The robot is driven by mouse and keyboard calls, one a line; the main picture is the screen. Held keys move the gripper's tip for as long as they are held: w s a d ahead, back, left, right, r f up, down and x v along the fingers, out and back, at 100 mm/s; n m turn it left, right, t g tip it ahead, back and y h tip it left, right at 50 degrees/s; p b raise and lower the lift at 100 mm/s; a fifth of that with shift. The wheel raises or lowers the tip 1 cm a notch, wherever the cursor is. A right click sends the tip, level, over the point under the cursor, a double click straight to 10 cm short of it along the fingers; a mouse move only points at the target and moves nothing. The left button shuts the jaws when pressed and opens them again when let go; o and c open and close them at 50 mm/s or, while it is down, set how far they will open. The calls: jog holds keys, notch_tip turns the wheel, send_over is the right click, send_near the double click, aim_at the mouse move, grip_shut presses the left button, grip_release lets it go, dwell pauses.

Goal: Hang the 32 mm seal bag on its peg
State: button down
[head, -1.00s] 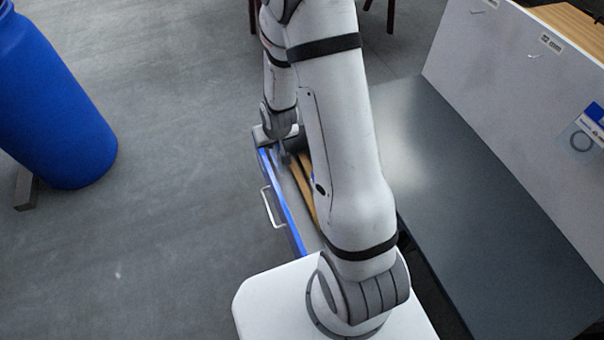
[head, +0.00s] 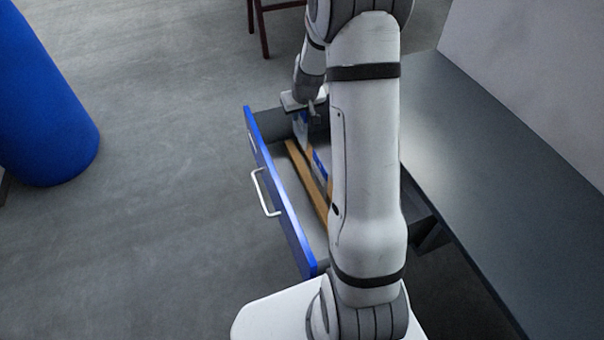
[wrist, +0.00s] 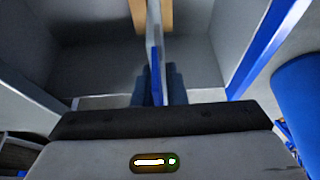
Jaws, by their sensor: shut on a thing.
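My gripper (head: 313,110) is over the far end of an open drawer with a blue front (head: 280,190). It is shut on a thin flat bag with a blue and white header (head: 301,128), which hangs down below the fingers. In the wrist view the bag (wrist: 154,50) shows nearly edge-on between the dark fingertips (wrist: 159,85). Its label cannot be read, so the size cannot be told. Another bag with a blue and white header (head: 320,168) is in the drawer, partly hidden by my arm. No peg is in view now.
Wooden dividers (head: 305,175) run along the drawer, and a white handle (head: 264,195) sticks out from its front. A dark bench top (head: 490,170) and a pale upright panel (head: 540,80) are at the right. A blue barrel (head: 45,110) stands at the left on open floor.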

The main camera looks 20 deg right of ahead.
jog(key=shift+w+d+f+b, duration=0.25)
jog(key=shift+d+f+b, duration=0.2)
jog(key=shift+f, duration=0.25)
jog(key=shift+w+d, duration=0.15)
jog(key=shift+d, duration=0.05)
notch_tip(320, 180, down, 10)
jog(key=b, duration=0.4)
jog(key=shift+r+b, duration=0.25)
jog(key=shift+b, duration=0.15)
jog(key=shift+f, duration=0.2)
jog(key=c, duration=1.9)
grip_release()
jog(key=shift+c, duration=0.2)
jog(key=o, duration=0.5)
jog(key=shift+c, duration=0.2)
